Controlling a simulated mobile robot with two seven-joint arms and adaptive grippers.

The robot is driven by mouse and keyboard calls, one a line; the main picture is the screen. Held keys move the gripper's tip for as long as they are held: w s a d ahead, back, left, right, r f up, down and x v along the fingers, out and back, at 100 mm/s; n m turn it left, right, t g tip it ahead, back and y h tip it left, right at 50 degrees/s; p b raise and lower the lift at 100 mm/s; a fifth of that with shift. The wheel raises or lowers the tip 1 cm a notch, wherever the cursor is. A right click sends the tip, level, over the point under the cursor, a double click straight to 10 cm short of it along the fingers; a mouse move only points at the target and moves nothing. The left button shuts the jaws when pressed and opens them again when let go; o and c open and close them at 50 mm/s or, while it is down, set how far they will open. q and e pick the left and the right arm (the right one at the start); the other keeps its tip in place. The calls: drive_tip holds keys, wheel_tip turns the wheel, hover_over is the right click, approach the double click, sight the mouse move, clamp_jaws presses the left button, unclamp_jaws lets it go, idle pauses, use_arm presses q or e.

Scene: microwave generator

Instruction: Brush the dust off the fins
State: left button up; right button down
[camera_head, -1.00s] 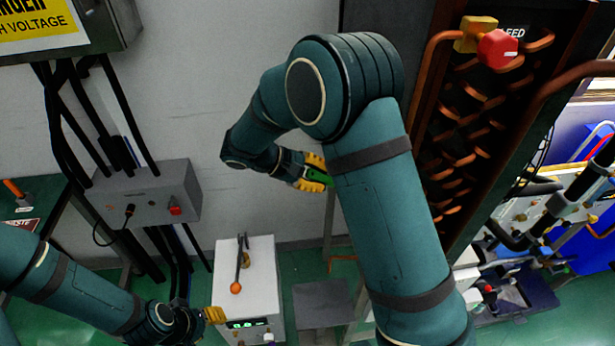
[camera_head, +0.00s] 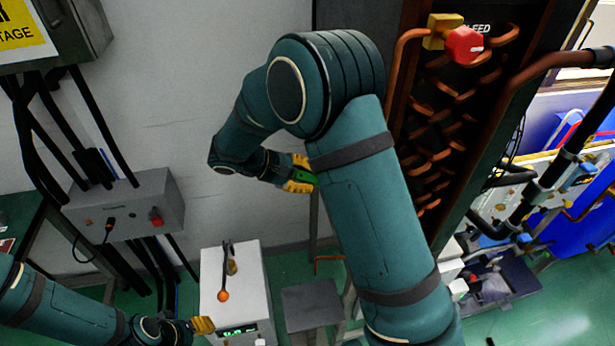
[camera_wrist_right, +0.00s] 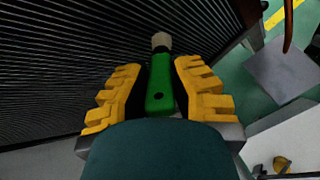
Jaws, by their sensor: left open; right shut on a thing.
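My right gripper (camera_head: 300,176) is shut on a green-handled brush (camera_head: 304,177), seen beside my right arm in the head view. In the right wrist view, the yellow fingers (camera_wrist_right: 160,88) flank the green handle (camera_wrist_right: 160,90), and a pale tip points away from me. The dark fins (camera_wrist_right: 60,60) fill the upper left of that view, behind the brush. I cannot tell whether the brush touches them, and no dust can be made out. My left gripper (camera_head: 204,325) is low in the head view, near a white box, with no object visible in it.
Copper coils (camera_head: 445,130) and a red valve knob (camera_head: 463,45) are on the dark cabinet at right. A white box (camera_head: 237,290) with an orange-tipped lever, a grey stool (camera_head: 312,305) and a grey switch box (camera_head: 125,208) stand left of my right arm.

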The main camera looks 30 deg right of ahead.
drive_tip(key=shift+s+d, duration=0.1)
drive_tip(key=shift+d, duration=0.5)
drive_tip(key=shift+s, duration=0.1)
drive_tip(key=shift+s+a, duration=0.95)
drive_tip(key=shift+s, duration=2.55)
drive_tip(key=shift+w+d+p, duration=0.15)
drive_tip(key=shift+w+d, duration=0.2)
drive_tip(key=shift+w, duration=0.85)
drive_tip(key=shift+w+d+p, duration=0.2)
drive_tip(key=shift+w+d, duration=0.15)
drive_tip(key=shift+w, duration=0.8)
drive_tip(key=shift+w+d+p, duration=0.15)
drive_tip(key=shift+w+d, duration=0.2)
drive_tip(key=shift+w, duration=0.85)
drive_tip(key=w+a, duration=0.1)
drive_tip(key=a, duration=0.5)
drive_tip(key=shift+w, duration=0.25)
drive_tip(key=shift+p, duration=0.3)
